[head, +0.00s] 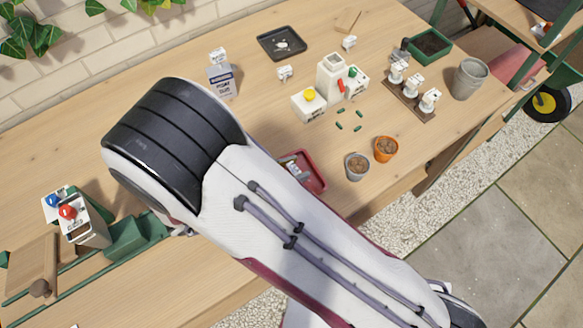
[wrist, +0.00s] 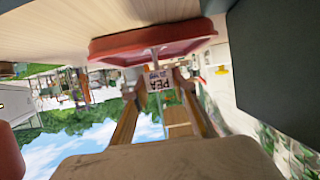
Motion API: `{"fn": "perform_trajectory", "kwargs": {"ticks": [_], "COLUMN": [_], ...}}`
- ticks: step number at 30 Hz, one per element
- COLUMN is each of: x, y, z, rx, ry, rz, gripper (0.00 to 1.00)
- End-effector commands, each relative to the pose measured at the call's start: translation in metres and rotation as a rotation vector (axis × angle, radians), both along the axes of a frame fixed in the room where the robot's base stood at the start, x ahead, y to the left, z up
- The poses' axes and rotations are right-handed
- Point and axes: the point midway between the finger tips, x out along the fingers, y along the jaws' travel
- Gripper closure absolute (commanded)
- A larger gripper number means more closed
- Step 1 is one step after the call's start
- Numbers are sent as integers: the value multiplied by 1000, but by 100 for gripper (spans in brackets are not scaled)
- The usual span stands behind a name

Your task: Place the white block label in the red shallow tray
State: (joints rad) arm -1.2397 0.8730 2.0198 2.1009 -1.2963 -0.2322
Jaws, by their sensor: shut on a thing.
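In the wrist view, which looks upside down, my gripper (wrist: 159,80) is shut on a white block label (wrist: 159,98) with dark lettering that seems to read PEA. A pale narrow part of the label points toward the red shallow tray (wrist: 110,47). The label overlaps the tray's red side in this view; I cannot tell whether they touch. In the head view the red tray (head: 318,183) lies on the table, partly covered by my arm. Something grey shows in it, too small to name. My gripper and the held label are hidden there.
A black tray (head: 282,42) lies at the back. White blocks (head: 309,104), small green pieces and a brown rack (head: 410,96) occupy the right. A white box (head: 83,222) stands left.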

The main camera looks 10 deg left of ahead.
Motion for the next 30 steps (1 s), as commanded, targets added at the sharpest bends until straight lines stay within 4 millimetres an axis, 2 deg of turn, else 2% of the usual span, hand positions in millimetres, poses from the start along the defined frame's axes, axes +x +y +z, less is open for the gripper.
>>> {"fn": "perform_trajectory", "kwargs": {"ticks": [8, 9, 11, 26, 30], "x": [0, 0, 0, 0, -6], "y": [0, 0, 0, 0, 7], "z": [-2, -3, -2, 0, 4], "rx": [0, 0, 0, 1, 2], "ry": [0, 0, 0, -1, -1], "rz": [0, 0, 0, 0, 0], "gripper": [86, 71, 57, 57, 57]}}
